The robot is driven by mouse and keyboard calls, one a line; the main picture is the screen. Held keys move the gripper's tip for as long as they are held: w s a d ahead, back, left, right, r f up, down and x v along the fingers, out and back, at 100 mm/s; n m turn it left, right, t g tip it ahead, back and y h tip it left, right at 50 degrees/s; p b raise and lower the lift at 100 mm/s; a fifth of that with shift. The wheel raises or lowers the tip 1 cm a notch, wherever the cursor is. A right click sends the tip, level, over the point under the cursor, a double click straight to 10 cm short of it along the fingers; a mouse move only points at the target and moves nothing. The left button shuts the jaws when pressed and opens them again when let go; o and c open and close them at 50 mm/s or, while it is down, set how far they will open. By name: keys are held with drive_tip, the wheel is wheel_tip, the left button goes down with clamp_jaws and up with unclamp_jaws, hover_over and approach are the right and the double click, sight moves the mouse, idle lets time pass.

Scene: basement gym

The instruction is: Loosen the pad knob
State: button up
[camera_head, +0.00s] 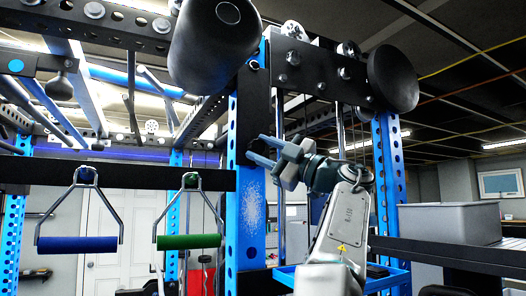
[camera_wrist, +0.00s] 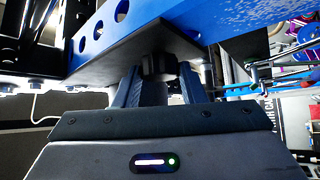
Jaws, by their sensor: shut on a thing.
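The pad knob (camera_wrist: 158,66) is a dark, ridged knob under a flat dark plate (camera_wrist: 135,40) in the wrist view. My gripper (camera_wrist: 157,84) has its two fingers on either side of the knob, shut on it. In the head view my gripper (camera_head: 262,151) reaches left to the dark plate on the blue upright (camera_head: 249,205). The knob is hard to make out there among the fingers. A large black roller pad (camera_head: 213,45) is above and left of my gripper, and a second black pad (camera_head: 392,78) is to the right.
A blue handle (camera_head: 78,244) and a green handle (camera_head: 188,241) hang from a dark crossbar at left. Another blue upright (camera_head: 388,160) stands right of my arm. A grey bin (camera_head: 450,223) sits on a rack at right.

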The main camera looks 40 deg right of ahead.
drive_tip(key=shift+n+g, duration=0.9)
drive_tip(key=shift+n, duration=0.3)
drive_tip(key=o, duration=1)
drive_tip(key=b+v, duration=0.2)
drive_tip(key=v, duration=1.1)
drive_tip(key=shift+s+d+f, duration=0.2)
drive_tip(key=shift+s+d, duration=0.05)
drive_tip(key=shift+d, duration=0.05)
